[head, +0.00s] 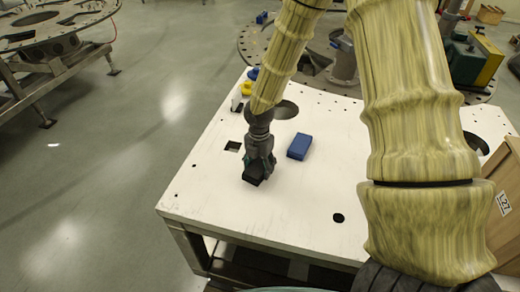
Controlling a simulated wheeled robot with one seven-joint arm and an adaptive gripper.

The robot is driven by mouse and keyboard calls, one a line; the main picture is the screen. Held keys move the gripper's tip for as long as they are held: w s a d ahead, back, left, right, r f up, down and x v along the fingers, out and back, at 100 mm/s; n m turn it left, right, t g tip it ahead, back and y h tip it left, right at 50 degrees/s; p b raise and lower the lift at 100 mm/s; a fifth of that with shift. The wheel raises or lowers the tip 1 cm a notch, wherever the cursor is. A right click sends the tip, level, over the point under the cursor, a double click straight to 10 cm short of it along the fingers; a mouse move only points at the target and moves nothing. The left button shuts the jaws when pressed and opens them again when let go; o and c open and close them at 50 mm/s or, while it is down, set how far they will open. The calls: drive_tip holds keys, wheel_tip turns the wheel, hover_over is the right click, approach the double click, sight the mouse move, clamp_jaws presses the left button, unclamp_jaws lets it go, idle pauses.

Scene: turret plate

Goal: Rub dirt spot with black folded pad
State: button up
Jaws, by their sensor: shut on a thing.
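My gripper (259,165) points down over the left part of the white plate (215,190). It is shut on the black folded pad (252,180), which shows as a small dark block under the fingertips at the plate's surface. I cannot tell whether the pad touches the plate. No dirt spot can be made out clearly; my gripper and arm hide part of the plate.
A blue block (299,146) lies just right of my gripper. A yellow item (247,88) and a blue item (253,73) sit at the far left edge. The plate has holes. A wooden crate (507,190) stands at right. The plate's front left is clear.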

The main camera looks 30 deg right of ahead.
drive_tip(key=shift+s+a+r+p, duration=0.1)
drive_tip(key=shift+a+r+p, duration=0.1)
drive_tip(key=shift+r+p, duration=0.75)
drive_tip(key=shift+w+r+p, duration=0.2)
drive_tip(key=shift+r+p, duration=0.15)
drive_tip(key=shift+r, duration=0.4)
drive_tip(key=shift+s+r+p, duration=0.15)
drive_tip(key=shift+r+p, duration=0.3)
drive_tip(key=shift+r, duration=0.5)
drive_tip(key=shift+d, duration=0.1)
